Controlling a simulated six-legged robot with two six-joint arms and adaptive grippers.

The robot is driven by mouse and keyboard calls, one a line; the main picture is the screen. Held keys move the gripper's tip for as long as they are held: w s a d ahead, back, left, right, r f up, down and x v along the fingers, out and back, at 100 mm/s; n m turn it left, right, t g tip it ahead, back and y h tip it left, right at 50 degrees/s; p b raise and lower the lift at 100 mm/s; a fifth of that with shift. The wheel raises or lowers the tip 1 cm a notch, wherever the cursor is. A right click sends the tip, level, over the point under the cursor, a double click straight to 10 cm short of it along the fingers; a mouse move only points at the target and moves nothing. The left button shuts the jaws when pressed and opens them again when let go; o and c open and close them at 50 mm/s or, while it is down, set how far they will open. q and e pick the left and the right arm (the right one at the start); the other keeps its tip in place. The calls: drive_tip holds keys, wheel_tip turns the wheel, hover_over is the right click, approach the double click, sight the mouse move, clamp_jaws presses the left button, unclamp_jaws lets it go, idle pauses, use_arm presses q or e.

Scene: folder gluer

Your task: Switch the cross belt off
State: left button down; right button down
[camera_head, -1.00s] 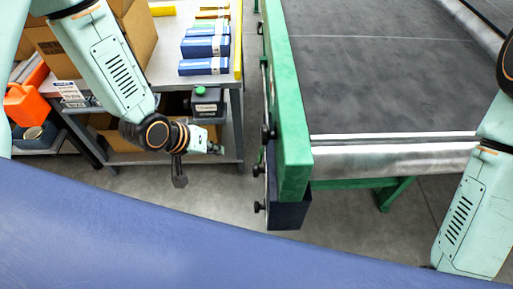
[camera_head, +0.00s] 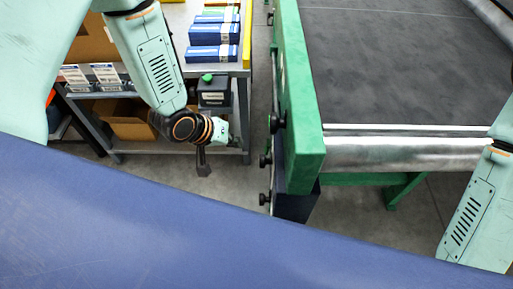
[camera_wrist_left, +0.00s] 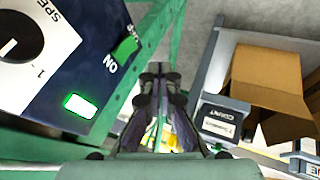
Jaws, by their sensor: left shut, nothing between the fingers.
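In the left wrist view a dark blue control panel (camera_wrist_left: 48,82) fills the upper left. It carries a dial (camera_wrist_left: 18,42) marked "SPE…", a green piece (camera_wrist_left: 126,48) beside the word "ON", and a brightly lit green-white rectangle (camera_wrist_left: 80,106). The rest of the panel is cut off. In the head view the dark belt (camera_head: 400,65) runs in a green frame (camera_head: 298,110), with a dark blue box (camera_head: 295,205) under its near end. My left gripper (camera_head: 203,172) is shut and empty, left of the frame and apart from it. Its fingers (camera_wrist_left: 160,72) show right of the panel. My right gripper is out of view.
A grey shelf table (camera_head: 240,90) with blue cartons (camera_head: 213,54) stands left of the belt. Black knobs (camera_head: 266,160) stick out from the frame. A floor gap separates table and frame.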

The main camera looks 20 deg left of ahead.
sight(267, 147)
use_arm(q)
drive_tip(key=w+d+f+b, duration=0.2)
drive_tip(key=w+d+f, duration=0.1)
drive_tip(key=d+f, duration=0.1)
drive_tip(key=shift+w+d, duration=0.15)
drive_tip(key=shift+d, duration=0.4)
drive_tip(key=shift+d, duration=0.1)
